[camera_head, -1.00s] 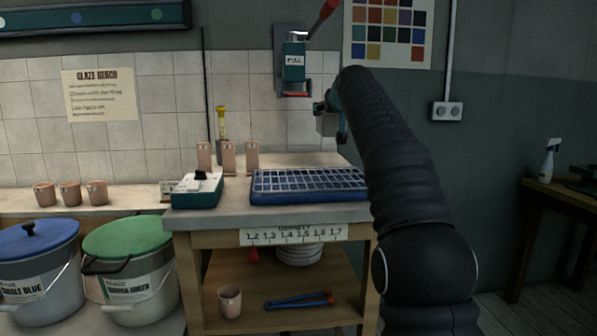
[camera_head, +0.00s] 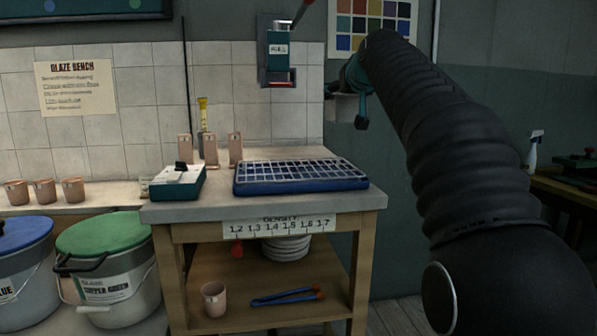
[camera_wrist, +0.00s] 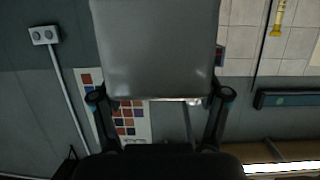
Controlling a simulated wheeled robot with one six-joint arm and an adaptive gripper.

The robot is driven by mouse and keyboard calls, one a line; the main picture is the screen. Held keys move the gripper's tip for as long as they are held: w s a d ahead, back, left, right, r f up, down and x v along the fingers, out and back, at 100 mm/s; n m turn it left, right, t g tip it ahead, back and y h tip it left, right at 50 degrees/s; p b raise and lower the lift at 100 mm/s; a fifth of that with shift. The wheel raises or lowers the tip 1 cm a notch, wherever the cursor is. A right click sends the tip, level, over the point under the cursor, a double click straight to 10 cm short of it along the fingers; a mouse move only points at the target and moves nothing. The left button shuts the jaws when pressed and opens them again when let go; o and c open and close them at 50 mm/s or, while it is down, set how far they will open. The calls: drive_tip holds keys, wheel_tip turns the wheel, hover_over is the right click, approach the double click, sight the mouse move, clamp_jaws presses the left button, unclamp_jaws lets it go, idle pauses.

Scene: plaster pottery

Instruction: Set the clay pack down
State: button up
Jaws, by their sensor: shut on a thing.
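The clay pack is a smooth grey block (camera_wrist: 155,50) in the wrist view, between the two dark fingers of my gripper (camera_wrist: 160,98). My gripper is shut on it. In the head view the pack (camera_head: 344,108) shows as a small pale grey block below my teal-and-black gripper (camera_head: 356,92), partly hidden by it. The pack is held in the air, higher in the picture than the bench top and past its right end, in front of the wall.
The wooden bench (camera_head: 255,209) carries a blue tray with a grid (camera_head: 300,184), a teal-and-white device (camera_head: 180,181) and several pinkish clay pieces (camera_head: 235,149). Lidded buckets (camera_head: 110,270) stand at left. A side table (camera_head: 562,192) stands at right. The bench's front right corner is bare.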

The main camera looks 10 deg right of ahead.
drive_tip(key=shift+a+f, duration=0.1)
drive_tip(key=shift+f, duration=0.4)
drive_tip(key=shift+w+a+f, duration=0.15)
drive_tip(key=shift+w+a, duration=0.05)
drive_tip(key=shift+a, duration=0.05)
drive_tip(key=shift+w+a+f+b, duration=0.25)
drive_tip(key=shift+w+a+f, duration=0.6)
drive_tip(key=shift+a+f, duration=0.85)
drive_tip(key=shift+w+a+f+b, duration=0.3)
drive_tip(key=shift+w+a+f, duration=0.5)
drive_tip(key=shift+a+f, duration=0.95)
drive_tip(key=shift+w+a+f+b, duration=0.25)
drive_tip(key=shift+w+a+f, duration=0.6)
drive_tip(key=shift+a+f, duration=0.85)
drive_tip(key=shift+d+f, duration=0.2)
drive_tip(key=shift+f, duration=0.05)
drive_tip(key=o, duration=1.4)
drive_tip(key=shift+f, duration=0.3)
drive_tip(key=o, duration=0.4)
drive_tip(key=shift+r, duration=0.1)
